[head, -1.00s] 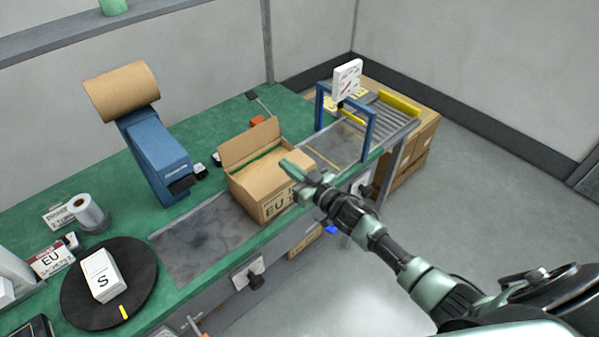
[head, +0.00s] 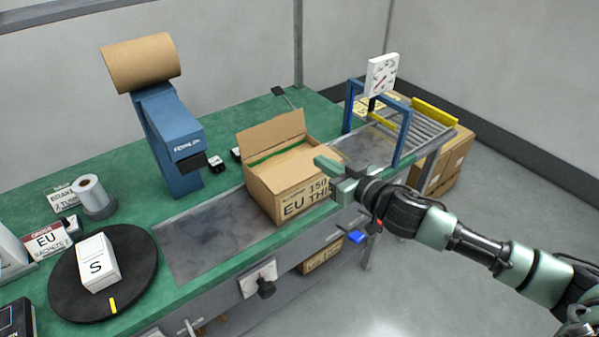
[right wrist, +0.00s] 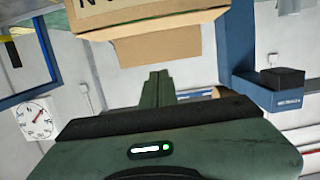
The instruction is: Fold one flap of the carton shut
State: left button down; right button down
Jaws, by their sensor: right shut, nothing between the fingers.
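The brown carton (head: 276,205) stands on the green bench with black print on its near side. Its back flap (head: 272,134) stands up, leaning back. A brown panel lies across much of the top, and a green strip shows behind it. My right gripper (head: 326,166) is shut and empty at the carton's right end, its tips overlapping the top edge in the head view; contact cannot be told. In the right wrist view the shut fingers (right wrist: 158,88) point toward the carton (right wrist: 145,20), with a raised flap (right wrist: 158,48) beyond. My left gripper is out of view.
A blue dispenser with a paper roll (head: 140,62) stands left of the carton. A blue frame with a white dial (head: 382,75) and a roller conveyor (head: 425,120) are to the right. A black turntable (head: 140,270) holds a white box. Grey bench plate left of the carton is clear.

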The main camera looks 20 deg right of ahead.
jog(key=p, duration=0.3)
send_over(299, 165)
jog(key=shift+s+f, duration=0.25)
jog(key=shift+f, duration=0.4)
notch_tip(299, 165, down, 3)
jog(key=shift+w+r+b, duration=0.1)
jog(key=shift+w+b, duration=0.05)
jog(key=shift+b, duration=0.3)
jog(key=shift+f, duration=0.75)
